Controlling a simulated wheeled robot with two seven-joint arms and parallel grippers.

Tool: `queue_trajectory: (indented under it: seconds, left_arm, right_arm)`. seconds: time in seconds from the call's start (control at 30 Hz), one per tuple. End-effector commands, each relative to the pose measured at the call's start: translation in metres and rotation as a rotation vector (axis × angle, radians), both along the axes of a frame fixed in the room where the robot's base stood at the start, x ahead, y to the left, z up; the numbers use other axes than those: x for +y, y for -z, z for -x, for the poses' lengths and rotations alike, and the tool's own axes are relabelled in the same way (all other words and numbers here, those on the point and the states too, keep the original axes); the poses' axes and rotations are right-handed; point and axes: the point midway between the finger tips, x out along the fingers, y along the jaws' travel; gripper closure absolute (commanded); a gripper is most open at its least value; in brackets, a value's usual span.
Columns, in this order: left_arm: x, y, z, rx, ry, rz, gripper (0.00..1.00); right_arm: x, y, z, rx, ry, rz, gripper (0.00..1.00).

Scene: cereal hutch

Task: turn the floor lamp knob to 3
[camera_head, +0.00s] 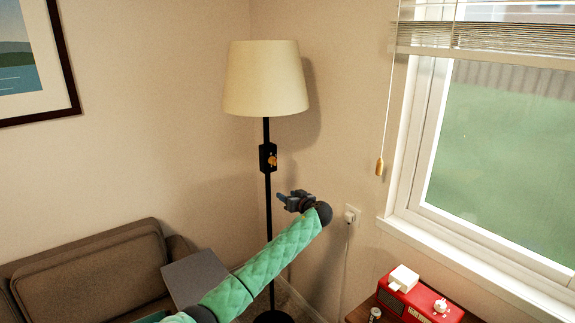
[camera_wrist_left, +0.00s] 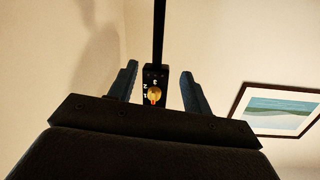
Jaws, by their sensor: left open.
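The floor lamp has a cream shade (camera_head: 265,78) on a thin black pole (camera_head: 267,205). A black switch box (camera_head: 264,151) sits on the pole below the shade, with a small brass knob (camera_head: 272,160) on its face. In the left wrist view the knob (camera_wrist_left: 154,93) shows beyond and between my fingers, with small white numerals beside and above it. Which numeral it points to is too small to tell. My left gripper (camera_head: 283,198) is open and empty, below and slightly right of the knob in the head view, apart from it. My right gripper is not in view.
A brown sofa (camera_head: 95,275) stands at the lower left. A red box-shaped object (camera_head: 418,300) with white items on it sits at the lower right. A wall outlet (camera_head: 351,214) with a cord and a window (camera_head: 500,150) are right of the lamp. A framed picture (camera_head: 70,60) hangs left.

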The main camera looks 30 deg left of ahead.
Motion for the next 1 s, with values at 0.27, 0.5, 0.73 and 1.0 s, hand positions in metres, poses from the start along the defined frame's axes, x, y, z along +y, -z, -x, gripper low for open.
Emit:
queue_trajectory:
  seconds: [0.27, 0.5, 0.73, 1.0]
  left_arm:
    - [0.022, -0.095, -0.009, -0.194, -0.092, -0.043, 0.51]
    - [0.031, -0.103, -0.013, -0.206, -0.099, -0.046, 0.51]
    - [0.055, -0.105, -0.022, -0.205, -0.098, -0.048, 0.51]
    - [0.081, -0.104, -0.033, -0.203, -0.098, -0.047, 0.51]
  right_arm:
    - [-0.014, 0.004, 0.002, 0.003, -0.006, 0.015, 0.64]
    - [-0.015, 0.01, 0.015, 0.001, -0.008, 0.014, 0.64]
    - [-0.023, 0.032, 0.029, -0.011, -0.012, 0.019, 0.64]
    - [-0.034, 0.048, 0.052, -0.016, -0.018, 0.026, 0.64]
